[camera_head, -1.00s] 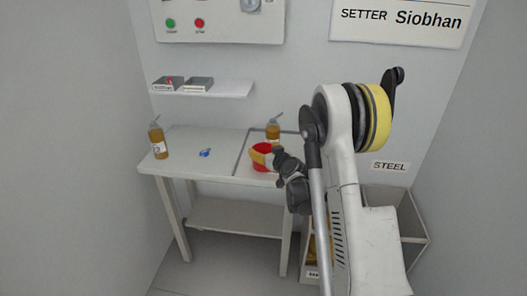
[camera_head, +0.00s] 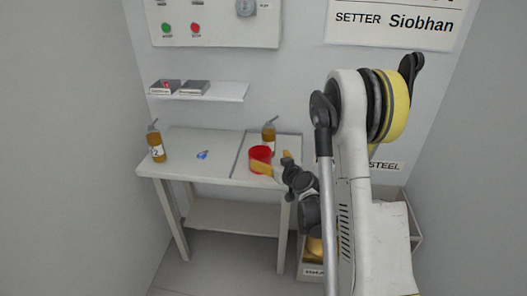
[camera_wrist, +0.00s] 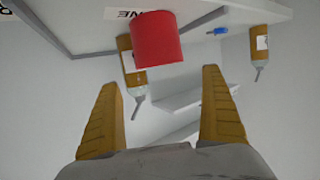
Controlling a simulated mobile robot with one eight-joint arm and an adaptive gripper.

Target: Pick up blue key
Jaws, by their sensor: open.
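The blue key (camera_head: 202,155) lies flat on the left part of the white table (camera_head: 185,172). In the wrist view the key (camera_wrist: 218,31) is small and near the top, beyond the right finger. My gripper (camera_head: 275,162) is open and empty, at the table's right part, well to the right of the key. Its two yellow fingers (camera_wrist: 161,82) stand wide apart in the wrist view. A red cylinder (camera_head: 260,152) is by the fingertips, partly covered by one finger in the head view.
Amber bottles stand at the table's left end (camera_head: 156,146) and behind the red cylinder (camera_head: 268,138). A wall shelf (camera_head: 215,92) with two small grey trays hangs above. A bin (camera_head: 311,268) is below right. The tabletop around the key is clear.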

